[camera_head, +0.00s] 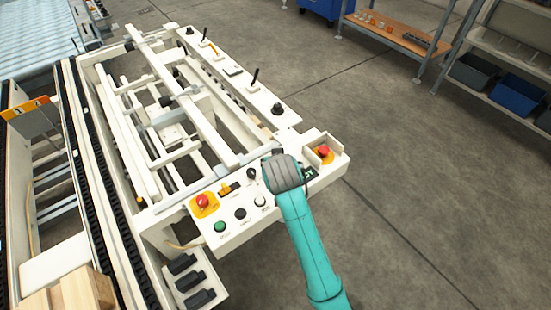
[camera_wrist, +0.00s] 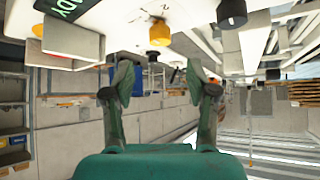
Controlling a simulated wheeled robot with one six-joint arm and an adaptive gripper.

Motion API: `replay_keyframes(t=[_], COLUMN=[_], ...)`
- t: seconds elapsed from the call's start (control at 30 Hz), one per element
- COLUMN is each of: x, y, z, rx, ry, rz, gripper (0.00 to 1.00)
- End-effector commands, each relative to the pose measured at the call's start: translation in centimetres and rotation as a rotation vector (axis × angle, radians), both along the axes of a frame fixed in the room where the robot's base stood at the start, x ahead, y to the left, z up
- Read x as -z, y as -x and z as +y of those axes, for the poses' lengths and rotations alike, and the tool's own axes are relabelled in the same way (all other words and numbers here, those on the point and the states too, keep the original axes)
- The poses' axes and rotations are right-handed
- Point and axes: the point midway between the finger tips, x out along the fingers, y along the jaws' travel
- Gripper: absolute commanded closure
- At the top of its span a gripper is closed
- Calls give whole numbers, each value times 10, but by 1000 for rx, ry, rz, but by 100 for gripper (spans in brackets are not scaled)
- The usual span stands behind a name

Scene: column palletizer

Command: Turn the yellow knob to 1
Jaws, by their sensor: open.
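The yellow knob (camera_wrist: 159,33) shows in the wrist view, on the white panel, between a dark display and a black knob. My gripper (camera_wrist: 158,74) is open and empty. Its two fingertips are apart, and the knob appears beyond them, roughly centred on the gap and not between the pads. The knob's pointer and the number 1 cannot be read. In the head view my grey wrist covers this part of the control panel (camera_head: 238,222), so the fingers and that knob are hidden there.
A black knob (camera_wrist: 231,12) is right of the yellow knob; a grey shroud (camera_wrist: 72,45) stands left. In the head view, the panel also has a red emergency stop (camera_head: 203,201), a small yellow-orange part (camera_head: 225,188) and a shrouded red button (camera_head: 323,151). Floor to the right is clear.

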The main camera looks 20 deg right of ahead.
Motion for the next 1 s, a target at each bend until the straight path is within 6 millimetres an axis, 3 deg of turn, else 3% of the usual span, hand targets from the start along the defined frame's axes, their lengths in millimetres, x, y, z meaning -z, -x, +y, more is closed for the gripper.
replay_keyframes(t=[0.3, 1.0], x=[-27, -23], y=[26, 33], z=[7, 6], rx=[0, -6], ry=[0, 2], rz=[0, -3], gripper=[43, 43])
